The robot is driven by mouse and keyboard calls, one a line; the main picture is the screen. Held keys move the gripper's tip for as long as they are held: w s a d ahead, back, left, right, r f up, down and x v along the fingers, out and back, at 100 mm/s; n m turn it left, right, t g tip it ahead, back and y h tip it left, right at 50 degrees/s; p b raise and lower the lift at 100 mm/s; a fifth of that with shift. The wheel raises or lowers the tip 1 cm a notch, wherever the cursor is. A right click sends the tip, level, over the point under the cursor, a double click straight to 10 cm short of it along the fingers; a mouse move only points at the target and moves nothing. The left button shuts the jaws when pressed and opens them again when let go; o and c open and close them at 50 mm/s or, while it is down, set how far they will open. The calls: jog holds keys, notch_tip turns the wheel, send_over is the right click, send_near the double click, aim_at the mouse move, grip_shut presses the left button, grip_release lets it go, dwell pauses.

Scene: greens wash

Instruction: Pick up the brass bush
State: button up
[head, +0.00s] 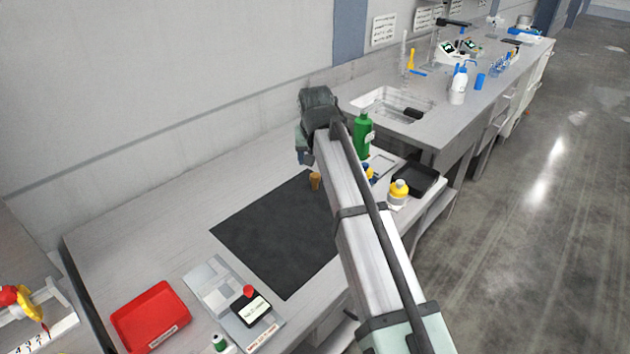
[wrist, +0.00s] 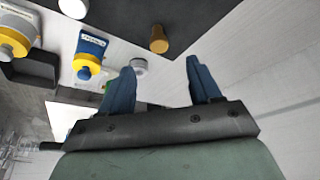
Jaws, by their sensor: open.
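The brass bush (head: 315,181) is a small golden-brown cylinder at the far right edge of the black mat (head: 270,240) in the head view. It also shows in the wrist view (wrist: 159,40), at the edge of the dark mat. My gripper (wrist: 161,76) has its two blue fingers apart with nothing between them. The bush appears beyond the fingertips, in line with the gap. In the head view my gripper (head: 301,155) hangs above the far side of the bench, up and slightly left of the bush; my arm hides part of the mat.
A green bottle (head: 363,134), a yellow-capped bottle (head: 398,192) and a black tray (head: 418,180) stand right of my arm. A blue bottle with a yellow cap (wrist: 89,55) shows in the wrist view. A red tray (head: 150,315) is at front left. The mat's left is clear.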

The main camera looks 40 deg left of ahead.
aim_at(315, 175)
jog(key=x, duration=0.6)
jog(key=shift+w+x, duration=0.15)
jog(key=shift+x, duration=1.15)
jog(key=shift+w+x, duration=0.15)
jog(key=shift+x, duration=1.15)
jog(key=shift+a+r, duration=0.1)
jog(key=shift+c, duration=0.3)
jog(key=c, duration=1.1)
